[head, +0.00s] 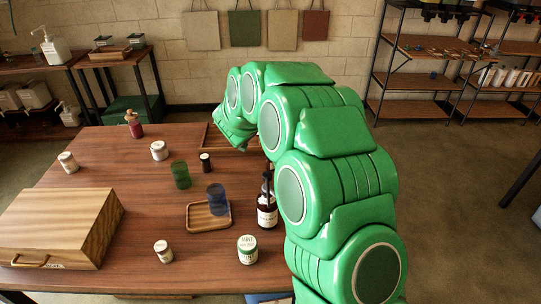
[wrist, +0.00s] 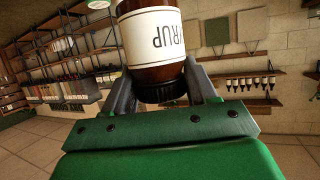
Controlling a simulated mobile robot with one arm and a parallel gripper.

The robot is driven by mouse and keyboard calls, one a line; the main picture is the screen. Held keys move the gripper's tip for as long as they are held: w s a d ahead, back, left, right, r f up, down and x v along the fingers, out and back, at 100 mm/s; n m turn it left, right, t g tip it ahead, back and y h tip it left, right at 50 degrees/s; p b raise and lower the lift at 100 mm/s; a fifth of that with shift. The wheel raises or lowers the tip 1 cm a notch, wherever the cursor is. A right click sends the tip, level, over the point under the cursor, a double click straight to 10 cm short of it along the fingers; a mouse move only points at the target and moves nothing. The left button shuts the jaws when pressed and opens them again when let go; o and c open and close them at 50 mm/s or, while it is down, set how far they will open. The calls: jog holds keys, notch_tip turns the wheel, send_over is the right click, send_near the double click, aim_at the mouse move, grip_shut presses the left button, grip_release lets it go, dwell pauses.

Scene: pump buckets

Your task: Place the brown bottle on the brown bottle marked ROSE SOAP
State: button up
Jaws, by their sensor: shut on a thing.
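My gripper (wrist: 160,88) is shut on a brown bottle (wrist: 150,68) in the wrist view. Its fingers stand on both sides of the bottle's black cap end. The bottle's white label shows upside-down letters that seem to end in "RUP"; its far end is cut off by the frame. In the head view my arm hides the gripper and the held bottle. A dark brown bottle (head: 267,212) with a black top and white label stands upright on the table, close beside my arm. Its label is too small to read, so I cannot tell if it says ROSE SOAP.
On the table (head: 90,155) are a wooden box (head: 60,225), a small wooden tray (head: 196,220) by a blue translucent cup (head: 217,198), a green cup (head: 181,175), a small black bottle (head: 205,163), a red bottle (head: 134,126) and several white jars. A larger tray (head: 208,137) lies behind.

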jog(key=shift+m+h, duration=0.5)
jog(key=shift+w+d+f, duration=0.15)
jog(key=shift+d+f, duration=0.45)
jog(key=shift+f, duration=1.15)
jog(key=shift+w+d+f, duration=0.15)
jog(key=shift+d+f, duration=0.5)
jog(key=shift+f, duration=1.1)
jog(key=shift+w+d+f, duration=0.15)
jog(key=shift+d+f, duration=0.45)
jog(key=shift+f, duration=1.15)
jog(key=shift+f, duration=0.2)
jog(key=o, duration=1.2)
jog(key=shift+r, duration=0.15)
